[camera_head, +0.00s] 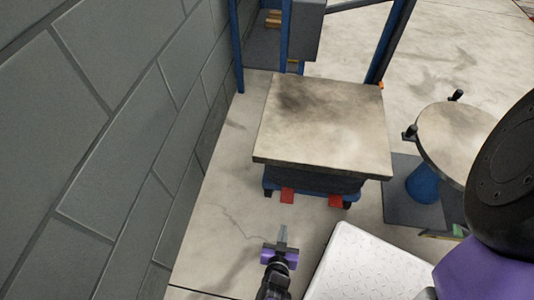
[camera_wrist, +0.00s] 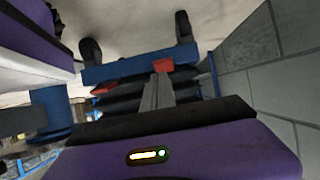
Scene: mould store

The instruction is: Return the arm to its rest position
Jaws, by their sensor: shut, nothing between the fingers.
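My gripper (camera_head: 283,236) shows at the bottom middle of the head view, in front of a low lift table and above the floor. Its fingers are together with nothing between them. In the wrist view the closed fingers (camera_wrist: 158,92) point toward the lift table's dark bellows (camera_wrist: 120,100) and blue base. The gripper's purple body fills the bottom of that view. No object is held.
The lift table (camera_head: 325,125) has a bare worn top and red pedals (camera_head: 287,195). A grey block wall (camera_head: 110,130) runs along the left. A round-topped stand (camera_head: 455,135) is at right. A white treadplate surface (camera_head: 365,265) lies at lower right.

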